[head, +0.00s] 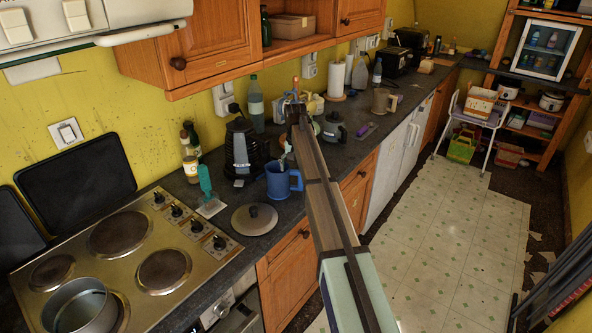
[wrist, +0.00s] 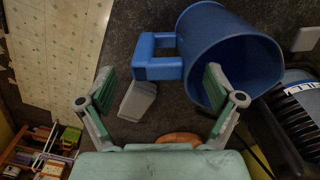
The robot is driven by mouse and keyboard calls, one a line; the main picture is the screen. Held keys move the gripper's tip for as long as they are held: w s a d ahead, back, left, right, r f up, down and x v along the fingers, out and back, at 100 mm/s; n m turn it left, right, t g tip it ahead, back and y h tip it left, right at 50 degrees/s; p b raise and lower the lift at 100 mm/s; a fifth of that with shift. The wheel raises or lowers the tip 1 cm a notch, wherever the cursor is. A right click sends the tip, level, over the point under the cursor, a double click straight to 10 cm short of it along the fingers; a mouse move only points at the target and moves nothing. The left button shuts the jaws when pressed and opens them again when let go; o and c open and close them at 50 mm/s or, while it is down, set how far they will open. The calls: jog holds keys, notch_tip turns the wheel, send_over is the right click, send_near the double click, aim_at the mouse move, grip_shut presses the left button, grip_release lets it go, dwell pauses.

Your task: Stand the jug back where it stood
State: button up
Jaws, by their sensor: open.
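The blue jug (head: 279,181) stands upright on the dark worktop in the head view, its handle to the right. In the wrist view the jug (wrist: 236,52) shows its open mouth, with its square handle (wrist: 156,57) pointing left. My gripper (wrist: 162,86) is open, its two green-padded fingers spread. The handle appears in the gap ahead of the fingers, and the right finger overlaps the jug's mouth in the picture. I cannot tell whether it touches. In the head view my arm hides much of the gripper.
A black appliance (head: 243,150) stands behind the jug. A pan lid (head: 254,218) lies in front, and a green-handled item (head: 206,188) is to the left. The hob (head: 127,252) with a pot (head: 80,306) is further left. A dark kettle (head: 333,127) stands beyond my arm. A grey block (wrist: 138,100) lies below the handle.

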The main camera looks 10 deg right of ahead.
jog(key=shift+r+p, duration=1.3)
jog(key=shift+r, duration=1.7)
